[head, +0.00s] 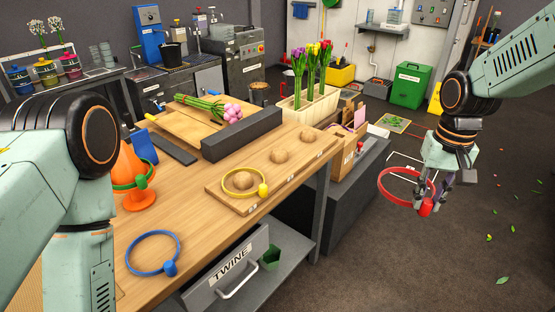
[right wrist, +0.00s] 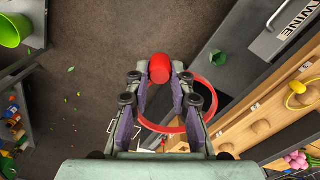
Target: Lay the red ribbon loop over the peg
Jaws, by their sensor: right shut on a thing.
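The red ribbon loop (head: 403,204) hangs in my right gripper (head: 430,203), in the air right of the bench. The right wrist view shows the jaws shut on its red end piece (right wrist: 159,68), with the loop (right wrist: 214,92) reaching out to the right. A wooden board (head: 237,205) on the bench carries three rounded wooden pegs. The near peg (head: 240,182) has a yellow loop (head: 228,190) around it. The middle peg (head: 278,156) and the far peg (head: 308,136) are bare. My left arm shows at left; its gripper is outside the picture.
A blue loop (head: 134,237) lies on the bench. An orange object (head: 134,199) with a green loop around it stands behind it. Tulips stand in a trough (head: 300,115) beyond the board. Floor below my right gripper is open.

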